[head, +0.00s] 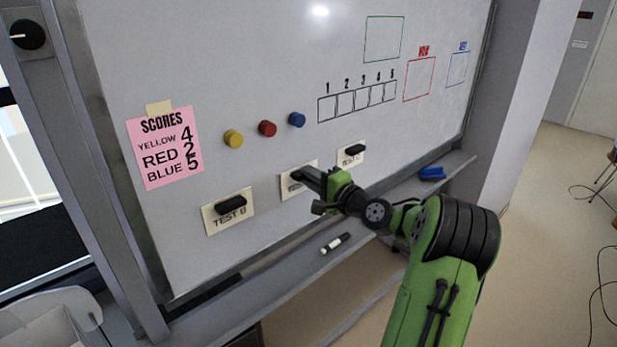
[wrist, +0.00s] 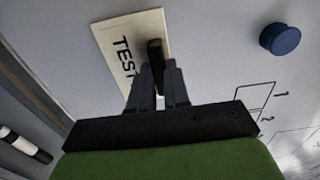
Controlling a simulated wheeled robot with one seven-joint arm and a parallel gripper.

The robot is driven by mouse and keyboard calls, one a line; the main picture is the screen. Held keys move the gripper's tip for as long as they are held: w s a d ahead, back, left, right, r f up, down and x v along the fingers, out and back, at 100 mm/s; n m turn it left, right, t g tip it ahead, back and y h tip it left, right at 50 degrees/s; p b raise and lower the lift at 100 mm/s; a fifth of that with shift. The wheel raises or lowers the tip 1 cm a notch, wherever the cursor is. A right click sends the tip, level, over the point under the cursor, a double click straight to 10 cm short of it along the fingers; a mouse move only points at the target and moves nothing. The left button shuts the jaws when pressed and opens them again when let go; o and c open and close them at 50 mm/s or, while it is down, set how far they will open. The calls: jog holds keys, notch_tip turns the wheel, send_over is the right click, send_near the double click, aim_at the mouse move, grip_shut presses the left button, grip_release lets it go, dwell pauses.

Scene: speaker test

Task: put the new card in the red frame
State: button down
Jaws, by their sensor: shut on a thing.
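Three cream cards with black grips hang on the whiteboard. The left card (head: 229,219) reads TEST and a letter that looks like B. The middle card (head: 289,184) is partly hidden by my gripper (head: 306,176). The right card (head: 351,160) is too small to read surely. The wrist view shows the middle card (wrist: 117,40) with TEST readable and its last letter hidden. My gripper (wrist: 160,72) is shut on that card's black grip (wrist: 154,50). The card appears flat against the board. The red frame (head: 419,80) is empty, at the upper right under a small red label.
A green frame (head: 384,39), a blue frame (head: 457,69) and a numbered row of boxes (head: 357,101) are drawn nearby. Yellow, red and blue magnets and a pink score sheet (head: 166,160) sit left. The ledge below holds a marker (head: 336,243) and a blue object (head: 432,173).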

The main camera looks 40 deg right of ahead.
jog(key=s+b, duration=0.2)
jog(key=s, duration=0.4)
jog(key=shift+s, duration=0.35)
dwell(1.0)
jog(key=shift+d+r, duration=0.1)
